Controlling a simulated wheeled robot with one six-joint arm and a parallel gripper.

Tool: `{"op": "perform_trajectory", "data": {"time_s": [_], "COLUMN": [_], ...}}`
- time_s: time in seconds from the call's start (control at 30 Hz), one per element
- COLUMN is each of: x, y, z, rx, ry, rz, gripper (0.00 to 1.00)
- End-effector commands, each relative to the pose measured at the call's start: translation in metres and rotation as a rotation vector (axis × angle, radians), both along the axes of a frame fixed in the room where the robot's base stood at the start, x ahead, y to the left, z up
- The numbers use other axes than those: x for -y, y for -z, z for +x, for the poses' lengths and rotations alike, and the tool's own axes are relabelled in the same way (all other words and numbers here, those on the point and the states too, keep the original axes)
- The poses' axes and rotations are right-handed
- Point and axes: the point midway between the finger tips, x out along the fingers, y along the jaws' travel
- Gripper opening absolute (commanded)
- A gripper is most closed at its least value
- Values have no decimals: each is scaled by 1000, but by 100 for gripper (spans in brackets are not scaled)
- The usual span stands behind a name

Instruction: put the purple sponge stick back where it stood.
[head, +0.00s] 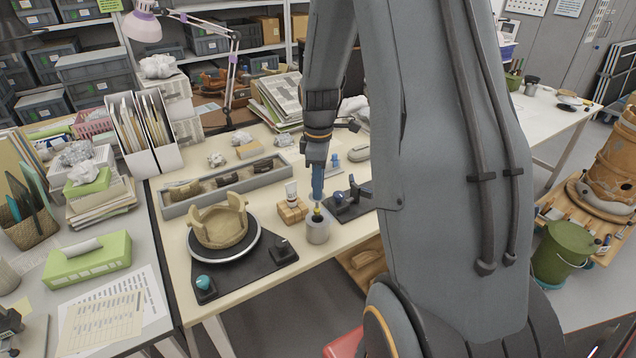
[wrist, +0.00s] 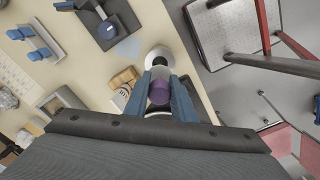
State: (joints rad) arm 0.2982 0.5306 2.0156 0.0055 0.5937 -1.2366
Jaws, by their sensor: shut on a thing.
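My gripper (head: 317,196) points down above a pale grey cup (head: 318,231) near the front edge of the workbench. In the wrist view its blue fingers (wrist: 160,74) are shut on the purple sponge stick (wrist: 160,91), whose round purple part shows between them. The cup (wrist: 158,53) shows just beyond the fingertips. In the head view a small yellow and dark piece (head: 317,212) shows between the fingertips and the cup's mouth. I cannot tell whether it is part of the stick, or how deep the stick reaches.
A wooden block (head: 292,211) holding a white tube stands close left of the cup. A dark stand (head: 347,204) is close right. A turntable (head: 203,257) with a partial clay bowl (head: 222,232) is further left. A long grey tray (head: 180,207) lies behind.

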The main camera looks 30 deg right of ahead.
Motion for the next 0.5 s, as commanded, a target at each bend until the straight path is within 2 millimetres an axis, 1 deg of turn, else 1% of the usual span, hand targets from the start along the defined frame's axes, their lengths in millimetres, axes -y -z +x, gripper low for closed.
{"op": "perform_trajectory", "data": {"time_s": [0.03,0.5], "x": [0,1], "y": [4,29], "z": [0,-1], "rx": [0,-1], "ry": [1,3], "rz": [0,1], "gripper": [11,11]}}
